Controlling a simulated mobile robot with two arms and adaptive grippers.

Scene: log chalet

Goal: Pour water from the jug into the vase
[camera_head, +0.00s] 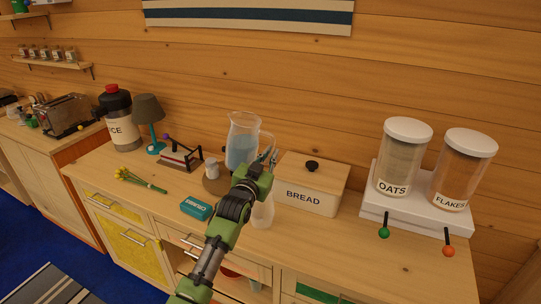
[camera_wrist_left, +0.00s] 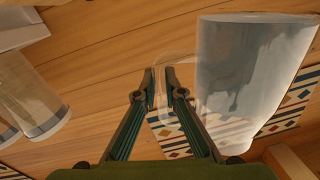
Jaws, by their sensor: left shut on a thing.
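The clear glass jug (camera_head: 242,138) with blue-tinted water stands out upright at the middle of the head view; whether its base touches the counter I cannot tell. My left gripper (camera_head: 270,157) is at the jug's right side, shut on its handle. In the left wrist view my left gripper (camera_wrist_left: 160,90) closes on the clear handle, with the large jug (camera_wrist_left: 250,75) to the right. A pale, translucent vase (camera_head: 262,213) stands on the counter just below and right of the gripper, its upper part hidden by the gripper. My right gripper is not in view.
A bread box (camera_head: 310,190) stands close right of the gripper. Oats (camera_head: 402,160) and flakes (camera_head: 463,170) jars stand on a white dispenser at right. The front right counter is clear.

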